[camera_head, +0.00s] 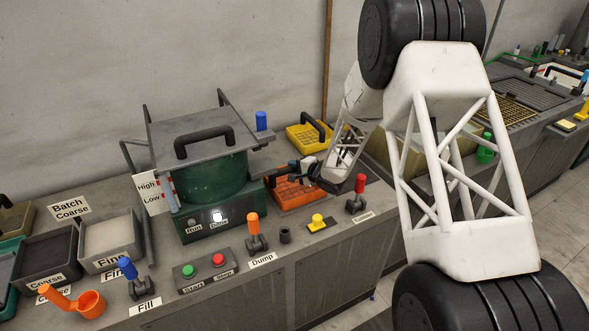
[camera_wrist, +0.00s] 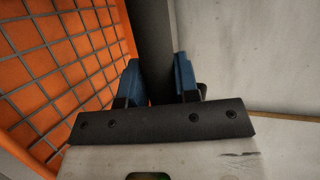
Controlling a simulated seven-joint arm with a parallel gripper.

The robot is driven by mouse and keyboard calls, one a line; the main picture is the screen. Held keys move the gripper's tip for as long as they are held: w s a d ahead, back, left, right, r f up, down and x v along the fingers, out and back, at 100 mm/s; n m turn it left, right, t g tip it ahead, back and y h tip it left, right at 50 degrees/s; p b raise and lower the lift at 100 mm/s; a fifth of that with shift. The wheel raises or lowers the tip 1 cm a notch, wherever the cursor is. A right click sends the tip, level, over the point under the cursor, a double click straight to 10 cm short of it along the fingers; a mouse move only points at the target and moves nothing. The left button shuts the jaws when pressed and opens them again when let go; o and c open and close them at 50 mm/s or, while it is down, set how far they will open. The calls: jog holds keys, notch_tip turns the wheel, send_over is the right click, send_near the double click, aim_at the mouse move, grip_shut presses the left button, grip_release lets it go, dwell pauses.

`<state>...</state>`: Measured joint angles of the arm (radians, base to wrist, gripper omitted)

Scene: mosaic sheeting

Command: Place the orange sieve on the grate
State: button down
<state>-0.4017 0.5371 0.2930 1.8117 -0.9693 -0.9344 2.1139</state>
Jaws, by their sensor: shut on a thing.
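The orange sieve (camera_head: 293,196) is at the bench just right of the green machine, partly hidden by my gripper. Its orange frame and dark mesh (camera_wrist: 60,75) fill the left of the wrist view. My gripper (camera_head: 310,170) is above the sieve. In the wrist view its blue fingertips (camera_wrist: 159,75) are shut on a dark bar, the sieve's handle (camera_wrist: 150,25). I cannot tell if the sieve touches the bench. A dark grey grate (camera_head: 522,91) appears on the far right bench; whether it is the grate named is unclear.
A yellow sieve (camera_head: 306,137) with a black handle lies behind. The lidded green machine (camera_head: 212,185) stands close on the left. Red (camera_head: 357,195) and orange (camera_head: 254,232) levers and a yellow button (camera_head: 318,221) stand in front. A yellow-rimmed mesh (camera_head: 507,112) is at right.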

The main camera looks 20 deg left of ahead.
jog(key=c, duration=0.8)
grip_release()
jog(key=shift+f, duration=0.15)
jog(key=shift+c, duration=0.2)
jog(key=shift+r, duration=0.2)
jog(key=shift+s+d+r, duration=0.15)
jog(key=shift+s+d, duration=0.05)
jog(key=shift+d, duration=0.25)
jog(key=v, duration=1.1)
jog(key=shift+d, duration=0.1)
